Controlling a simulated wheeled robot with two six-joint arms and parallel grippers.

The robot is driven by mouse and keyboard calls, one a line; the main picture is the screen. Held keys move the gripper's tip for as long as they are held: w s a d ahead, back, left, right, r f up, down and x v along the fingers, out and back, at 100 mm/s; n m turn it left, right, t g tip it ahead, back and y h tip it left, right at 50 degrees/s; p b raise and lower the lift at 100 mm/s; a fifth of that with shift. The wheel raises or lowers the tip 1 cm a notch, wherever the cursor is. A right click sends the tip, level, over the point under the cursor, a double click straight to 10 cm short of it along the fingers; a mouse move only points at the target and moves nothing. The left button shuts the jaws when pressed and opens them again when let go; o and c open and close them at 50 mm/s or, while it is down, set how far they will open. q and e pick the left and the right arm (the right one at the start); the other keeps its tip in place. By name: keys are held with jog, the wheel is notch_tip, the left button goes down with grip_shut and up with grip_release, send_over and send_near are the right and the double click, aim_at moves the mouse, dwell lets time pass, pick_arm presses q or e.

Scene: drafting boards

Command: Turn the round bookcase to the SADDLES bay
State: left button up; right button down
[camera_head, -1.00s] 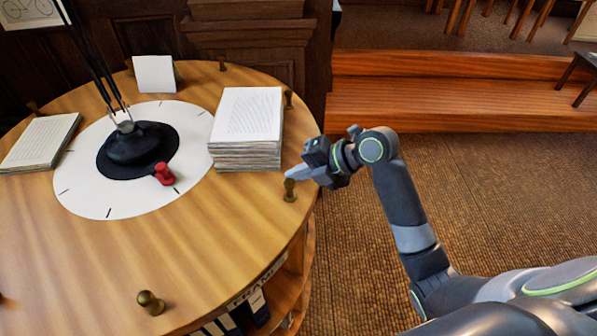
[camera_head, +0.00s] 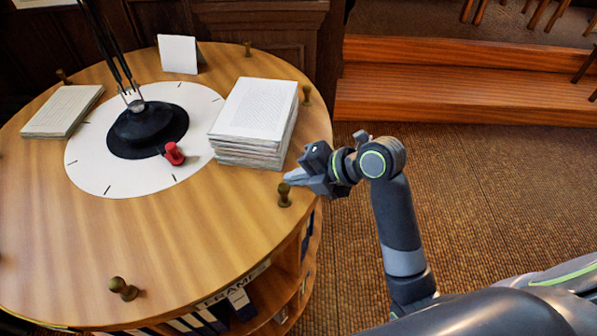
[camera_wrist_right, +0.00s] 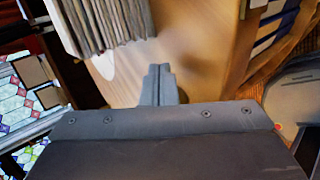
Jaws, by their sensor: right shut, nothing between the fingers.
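The round bookcase (camera_head: 60,235) has a wide wooden top with brass knobs around its edge. Below the top at the front, a bay with binders carries a label that reads FRAMES (camera_head: 237,287). No SADDLES label can be read. My right gripper (camera_head: 290,178) is shut and empty at the right edge of the top. Its tip is right beside a brass knob (camera_head: 284,195), on its far side; whether they touch I cannot tell. In the wrist view the shut fingers (camera_wrist_right: 158,82) point over the wooden top. My left gripper is not in view.
A paper stack (camera_head: 255,112) stands on the top close to my right gripper. A black lamp base (camera_head: 147,130), a white dial (camera_head: 95,170) with a red marker (camera_head: 173,154), a white card (camera_head: 178,54) and another paper pile (camera_head: 62,110) are also there. Wooden steps (camera_head: 450,95) rise behind open carpet.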

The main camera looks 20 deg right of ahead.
aim_at(287, 194)
jog(key=shift+d, duration=0.15)
jog(key=shift+m, duration=0.3)
jog(key=s+a+b, duration=0.1)
jog(key=a, duration=0.1)
jog(key=s+a+b, duration=0.1)
jog(key=s, duration=0.1)
jog(key=shift+s+a+f, duration=0.1)
jog(key=shift+s+a, duration=0.1)
jog(key=shift+a, duration=0.15)
jog(key=shift+s+a+t+h, duration=0.3)
jog(key=shift+s, duration=0.05)
